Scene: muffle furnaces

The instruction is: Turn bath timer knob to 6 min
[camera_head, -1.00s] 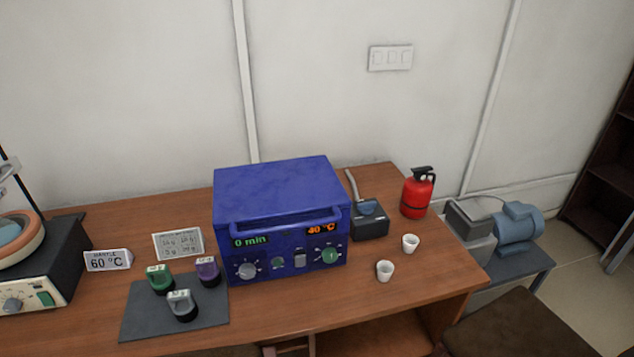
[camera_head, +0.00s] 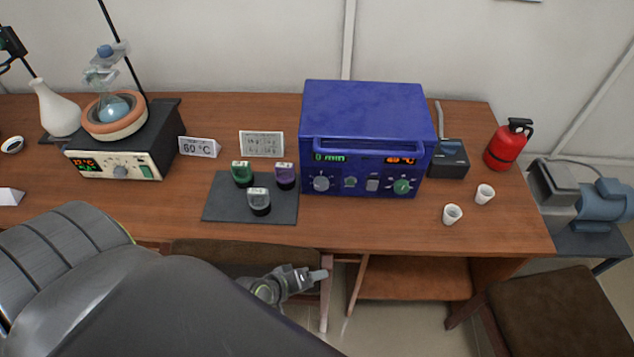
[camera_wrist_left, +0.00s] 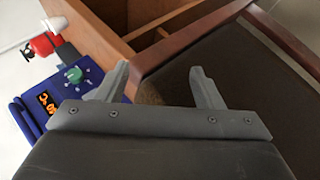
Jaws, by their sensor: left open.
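The blue bath unit (camera_head: 365,120) stands on the table with a green "0 min" display (camera_head: 330,157) and an orange temperature display (camera_head: 401,160). Below the green display is the silver timer knob (camera_head: 322,183). A green knob (camera_head: 402,186) is at the front's right; it also shows in the left wrist view (camera_wrist_left: 73,74). My left gripper (camera_head: 318,275) is in front of the table, below its front edge, apart from the bath. In the left wrist view its fingers (camera_wrist_left: 160,82) are open and empty. My right gripper is not in view.
A heating mantle (camera_head: 120,150) is at the left, a red extinguisher (camera_head: 507,145) at the right. A brown chair (camera_wrist_left: 215,85) is near the left gripper.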

